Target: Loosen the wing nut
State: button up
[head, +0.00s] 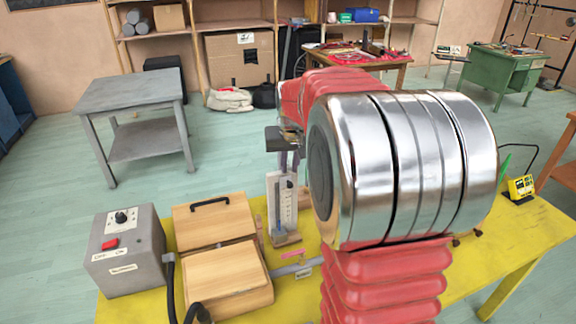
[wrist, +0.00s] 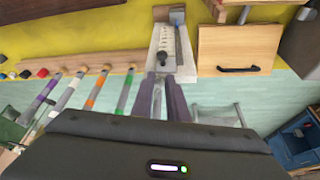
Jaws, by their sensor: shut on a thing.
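In the wrist view the same scale block (wrist: 182,50) lies straight ahead of my gripper (wrist: 160,82). The fingers are close together at the block's near end, shut on a small part there. A small dark piece (wrist: 163,58) shows just beyond the tips; I cannot tell whether it is the wing nut. The wing nut itself is mostly hidden by the fingers. In the head view my gripper (head: 287,163) points down at the top of the block.
A wooden box with a black handle (head: 215,215) stands left of the block, and a grey switch box (head: 125,250) farther left. A wooden rail (wrist: 90,68) with several coloured tubes lies beside the block in the wrist view. A yellow device (head: 520,187) stands at the table's right.

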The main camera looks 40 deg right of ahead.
grip_shut()
jog(key=shift+s+d+n+t+y, duration=0.1)
jog(key=shift+d+n+t+y, duration=0.2)
jog(key=shift+n, duration=0.7)
jog(key=shift+s+d+n+t+y, duration=0.15)
jog(key=shift+n+y, duration=0.25)
jog(key=shift+n, duration=0.6)
jog(key=shift+w+d, duration=0.1)
jog(key=shift+d+n, duration=0.15)
jog(key=shift+n, duration=0.35)
jog(key=shift+d+n+y, duration=0.2)
jog(key=shift+n+y, duration=0.2)
jog(key=shift+n, duration=0.35)
jog(key=shift+d+n+y, duration=0.15)
jog(key=shift+n+y, duration=0.25)
jog(key=shift+n, duration=0.35)
jog(key=shift+w+d+r+n+g+y, duration=0.1)
jog(key=shift+d+n+g+y, duration=0.2)
jog(key=shift+n, duration=0.7)
jog(key=shift+w+d+n+g+y, duration=0.15)
jog(key=shift+n+y, duration=0.25)
jog(key=shift+n, duration=0.6)
